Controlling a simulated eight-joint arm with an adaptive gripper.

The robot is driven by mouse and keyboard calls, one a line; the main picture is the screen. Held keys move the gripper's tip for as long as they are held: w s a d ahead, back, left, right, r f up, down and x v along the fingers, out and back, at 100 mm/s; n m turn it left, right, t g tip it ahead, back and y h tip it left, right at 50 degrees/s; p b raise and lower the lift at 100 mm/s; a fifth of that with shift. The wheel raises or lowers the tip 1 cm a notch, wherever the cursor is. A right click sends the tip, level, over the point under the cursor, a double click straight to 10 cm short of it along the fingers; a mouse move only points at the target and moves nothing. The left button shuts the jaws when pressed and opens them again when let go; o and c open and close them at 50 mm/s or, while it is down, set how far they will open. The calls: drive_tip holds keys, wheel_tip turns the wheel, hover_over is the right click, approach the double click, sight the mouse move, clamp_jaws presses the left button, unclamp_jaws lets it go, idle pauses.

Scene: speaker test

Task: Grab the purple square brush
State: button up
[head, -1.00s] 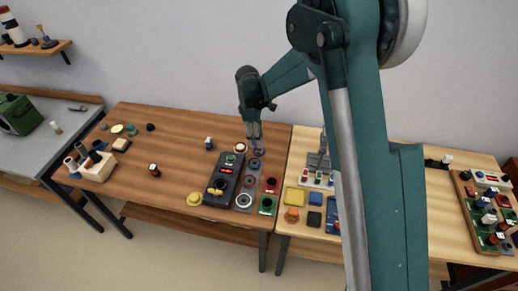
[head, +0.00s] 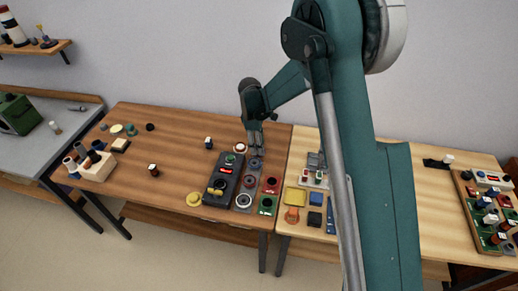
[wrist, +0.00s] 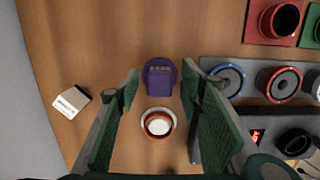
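The purple brush (wrist: 160,77) lies on the brown wooden table, with a blocky purple body and a paler ridged patch on top. In the wrist view it sits between my two green finger pads, near their tips, with a gap on each side. My gripper (wrist: 160,86) is open and nothing is held. In the head view my gripper (head: 256,150) points down near the table's back right edge, and the brush is hidden or too small to tell there.
A grey panel with round dials (wrist: 229,78) lies just right. A white block (wrist: 72,101) stands left. Bare wood surrounds the brush's left side.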

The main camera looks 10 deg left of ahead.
idle(0.4)
drive_tip(key=c, duration=1)
drive_tip(key=shift+r, duration=0.1)
drive_tip(key=shift+r+p, duration=0.6)
drive_tip(key=shift+r, duration=4.35)
